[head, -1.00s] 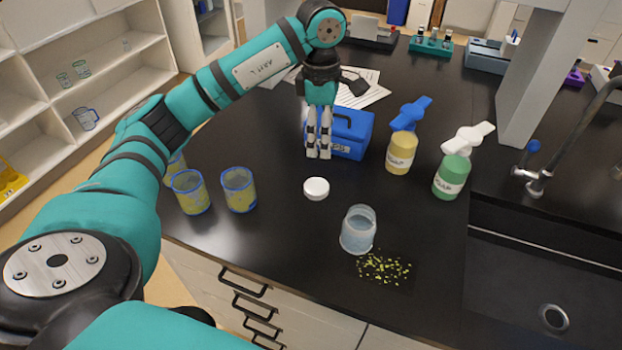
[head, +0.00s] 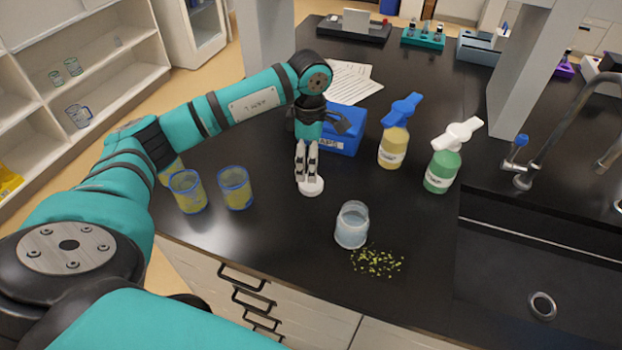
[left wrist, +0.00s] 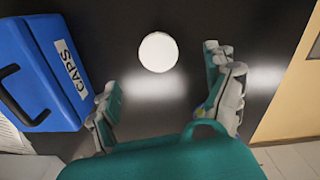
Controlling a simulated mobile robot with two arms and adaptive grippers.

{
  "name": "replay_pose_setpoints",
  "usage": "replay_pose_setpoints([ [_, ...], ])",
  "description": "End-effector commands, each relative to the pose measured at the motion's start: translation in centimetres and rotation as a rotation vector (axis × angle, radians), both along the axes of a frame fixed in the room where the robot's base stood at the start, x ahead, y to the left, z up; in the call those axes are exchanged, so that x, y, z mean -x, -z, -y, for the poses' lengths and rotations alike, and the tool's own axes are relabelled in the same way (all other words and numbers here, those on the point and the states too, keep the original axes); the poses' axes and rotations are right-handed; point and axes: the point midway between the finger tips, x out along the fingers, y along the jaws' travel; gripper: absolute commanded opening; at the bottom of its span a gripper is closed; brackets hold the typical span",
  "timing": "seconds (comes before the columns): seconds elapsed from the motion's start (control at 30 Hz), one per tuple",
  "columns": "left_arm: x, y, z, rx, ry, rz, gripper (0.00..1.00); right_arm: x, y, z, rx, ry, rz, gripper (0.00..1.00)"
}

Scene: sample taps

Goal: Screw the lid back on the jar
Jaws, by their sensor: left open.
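The white round lid (head: 313,188) lies on the black bench. In the left wrist view the lid (left wrist: 158,52) shows whole, ahead of and between the two fingers. My left gripper (head: 306,178) points down at the lid, its fingertips overlapping the lid's far edge in the head view. In the left wrist view the gripper (left wrist: 163,78) is open, with nothing between its fingers. Whether the fingers touch the lid I cannot tell. The clear jar (head: 351,227) stands upright and uncovered, nearer and to the right, with pale bluish contents. My right gripper is not in view.
A blue CAPS box (head: 343,133) stands just behind my left gripper. Yellow (head: 393,148) and green (head: 441,172) bottles stand at right. Blue-rimmed beakers (head: 235,188) stand at left. Yellow-green bits (head: 377,262) lie before the jar. The sink (head: 540,270) is at right.

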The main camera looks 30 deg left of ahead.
Motion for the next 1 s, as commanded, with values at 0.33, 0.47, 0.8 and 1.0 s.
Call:
replay_pose_setpoints([
  [0.33,0.0,2.7,0.0,0.001,0.0,0.0,0.86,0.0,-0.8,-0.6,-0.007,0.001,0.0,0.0],
  [0.47,0.0,2.7,0.0,0.001,0.0,0.0,0.86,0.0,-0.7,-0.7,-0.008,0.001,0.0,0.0],
  [0.8,-0.3,5.5,0.4,0.002,0.0,-0.006,0.86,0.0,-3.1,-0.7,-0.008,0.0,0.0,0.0],
  [1.0,-0.3,7.7,0.3,0.001,0.001,-0.002,0.86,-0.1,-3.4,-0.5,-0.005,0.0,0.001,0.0],
])
